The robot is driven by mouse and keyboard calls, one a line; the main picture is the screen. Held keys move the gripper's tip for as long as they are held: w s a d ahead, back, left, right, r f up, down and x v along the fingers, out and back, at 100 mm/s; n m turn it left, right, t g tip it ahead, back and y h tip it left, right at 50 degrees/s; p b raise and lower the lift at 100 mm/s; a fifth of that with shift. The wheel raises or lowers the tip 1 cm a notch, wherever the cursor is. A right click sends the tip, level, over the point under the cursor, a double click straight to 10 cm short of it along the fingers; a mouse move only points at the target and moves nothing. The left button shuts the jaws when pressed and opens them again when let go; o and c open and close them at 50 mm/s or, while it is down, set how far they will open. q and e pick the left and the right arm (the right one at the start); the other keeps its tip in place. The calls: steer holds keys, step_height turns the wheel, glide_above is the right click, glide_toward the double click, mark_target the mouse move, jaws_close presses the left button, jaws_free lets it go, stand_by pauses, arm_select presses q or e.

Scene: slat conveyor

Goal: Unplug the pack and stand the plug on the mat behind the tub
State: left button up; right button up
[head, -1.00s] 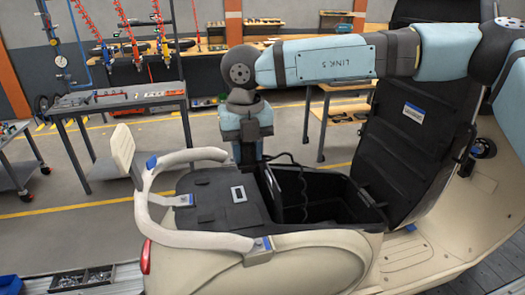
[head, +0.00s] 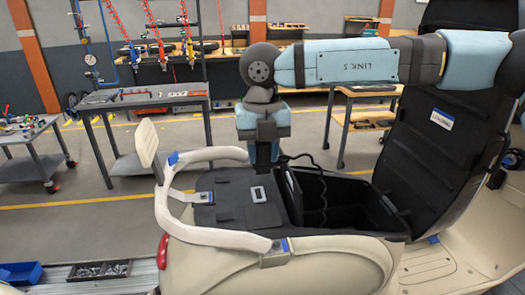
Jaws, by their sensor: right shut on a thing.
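My right gripper (head: 264,165) points straight down over the front edge of the black mat (head: 226,212), beside the open black tub (head: 362,216) of the cream scooter. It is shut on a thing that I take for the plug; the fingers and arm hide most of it. A dark cable (head: 325,180) runs from beside the gripper, loops to the right and drops into the tub. A dark upright part (head: 291,190) at the tub's left end may be the pack; I cannot tell for sure. My left gripper is not in view.
A pale grab rail (head: 205,235) curves around the mat's left and near sides. A small light label (head: 258,194) lies on the mat. The raised black seat (head: 440,150) stands right of the tub. The mat's left part looks clear.

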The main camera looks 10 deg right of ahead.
steer(key=shift+f, duration=0.15)
steer(key=b, duration=0.8)
glide_above(262, 216)
step_height(262, 216, down, 9)
steer(key=shift+r, duration=0.1)
steer(key=shift+f+b, duration=0.35)
steer(key=shift+b, duration=0.05)
steer(key=shift+f, duration=0.15)
steer(key=shift+f+b, duration=1.05)
steer(key=shift+f, duration=0.1)
